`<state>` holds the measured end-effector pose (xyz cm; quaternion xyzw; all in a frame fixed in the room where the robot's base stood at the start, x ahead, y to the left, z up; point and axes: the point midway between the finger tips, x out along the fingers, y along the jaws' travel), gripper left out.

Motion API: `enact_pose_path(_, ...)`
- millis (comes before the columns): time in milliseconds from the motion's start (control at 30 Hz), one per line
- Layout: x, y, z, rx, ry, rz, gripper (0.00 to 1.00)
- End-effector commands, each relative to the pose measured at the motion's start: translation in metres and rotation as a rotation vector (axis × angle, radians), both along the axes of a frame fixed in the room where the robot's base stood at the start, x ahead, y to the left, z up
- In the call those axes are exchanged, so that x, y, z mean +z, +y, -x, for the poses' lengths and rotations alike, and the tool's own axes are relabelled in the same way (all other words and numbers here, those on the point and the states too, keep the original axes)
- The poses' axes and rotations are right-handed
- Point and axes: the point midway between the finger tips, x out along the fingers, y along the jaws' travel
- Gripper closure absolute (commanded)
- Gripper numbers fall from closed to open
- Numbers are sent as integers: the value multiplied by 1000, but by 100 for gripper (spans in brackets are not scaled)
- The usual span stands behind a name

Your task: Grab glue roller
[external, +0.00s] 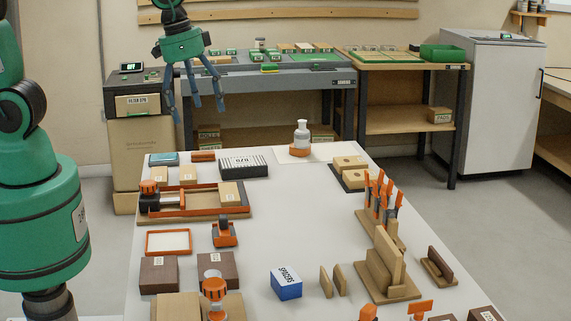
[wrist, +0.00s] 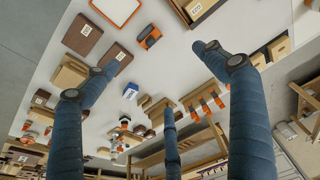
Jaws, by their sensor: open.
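My gripper (external: 194,98) is open and empty, with its blue fingers pointing down and spread, high above the far left part of the white table. Its fingers also show in the wrist view (wrist: 158,82), with nothing between them. A small orange and dark hand tool (external: 224,234), which may be the glue roller, lies on the table left of centre. It also shows in the wrist view (wrist: 149,37), near the top and well apart from the fingers. I cannot read any label on it.
An orange-rimmed tray (external: 168,242) lies left of the tool, with brown boxes (external: 217,268) in front. A blue-white box (external: 286,283) stands to the right. Upright orange-handled tools (external: 382,200) stand in a rack at right. The table centre is clear.

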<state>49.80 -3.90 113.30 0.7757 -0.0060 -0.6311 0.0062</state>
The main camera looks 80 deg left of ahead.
Motion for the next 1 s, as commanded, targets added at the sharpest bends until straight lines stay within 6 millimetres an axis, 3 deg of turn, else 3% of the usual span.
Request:
enact_pose_path(300, -89, -20, -36, -2, 113, -6, 16)
enact_pose_path(600, -163, -33, -47, 0, 189, -15, 16)
enact_pose_path(800, -181, -36, -48, 0, 205, -17, 16)
enact_pose_path(1000, -182, -36, -48, 0, 206, -17, 16)
